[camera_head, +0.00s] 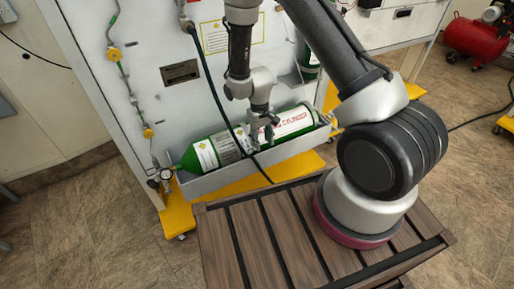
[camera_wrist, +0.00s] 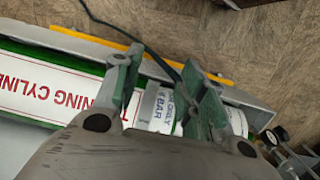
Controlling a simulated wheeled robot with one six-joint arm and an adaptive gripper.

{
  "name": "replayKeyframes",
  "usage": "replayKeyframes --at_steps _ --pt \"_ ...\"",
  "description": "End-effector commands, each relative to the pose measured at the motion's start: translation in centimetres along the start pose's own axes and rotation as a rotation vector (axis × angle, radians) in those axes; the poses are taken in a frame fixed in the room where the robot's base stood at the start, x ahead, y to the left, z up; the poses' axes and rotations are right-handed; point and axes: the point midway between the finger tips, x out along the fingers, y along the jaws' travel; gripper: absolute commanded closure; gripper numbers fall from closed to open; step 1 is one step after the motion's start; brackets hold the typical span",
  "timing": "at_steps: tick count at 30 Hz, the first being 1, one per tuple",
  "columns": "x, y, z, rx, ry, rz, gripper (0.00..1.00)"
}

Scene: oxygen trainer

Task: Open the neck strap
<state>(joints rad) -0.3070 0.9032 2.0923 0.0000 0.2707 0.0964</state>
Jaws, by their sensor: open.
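A green cylinder with white labels (camera_head: 212,152) lies on its side in a grey tray (camera_head: 222,181) at the foot of a white panel. Its red-lettered label (camera_wrist: 50,85) shows in the wrist view. My gripper (camera_head: 264,136) is over the middle of this cylinder. In the wrist view my gripper (camera_wrist: 160,85) has its fingers apart, with a grey printed label between them in the picture. I cannot tell whether the fingers touch the cylinder. I cannot make out a neck strap with certainty in either view.
A second green cylinder (camera_head: 309,62) stands partly hidden behind my arm. A black hose (camera_head: 214,95) hangs down the panel and passes close to my gripper. A pressure gauge (camera_head: 166,174) is at the tray's left end. Yellow feet (camera_head: 178,209) stick out below.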

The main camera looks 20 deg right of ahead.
Motion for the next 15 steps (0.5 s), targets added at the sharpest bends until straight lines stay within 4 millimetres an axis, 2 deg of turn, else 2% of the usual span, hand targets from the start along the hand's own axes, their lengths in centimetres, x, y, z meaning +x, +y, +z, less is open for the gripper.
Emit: replayKeyframes --at_steps 1,3,8,15 --pt "-0.6 -0.2 -1.9 0.008 0.06 -0.006 0.59" --pt "-0.6 -0.3 -2.9 0.016 0.103 -0.011 0.59" --pt "0.7 -0.3 -3.5 0.026 0.124 -0.014 0.59" --pt "4.8 -0.3 -3.9 0.026 0.122 -0.013 0.59"
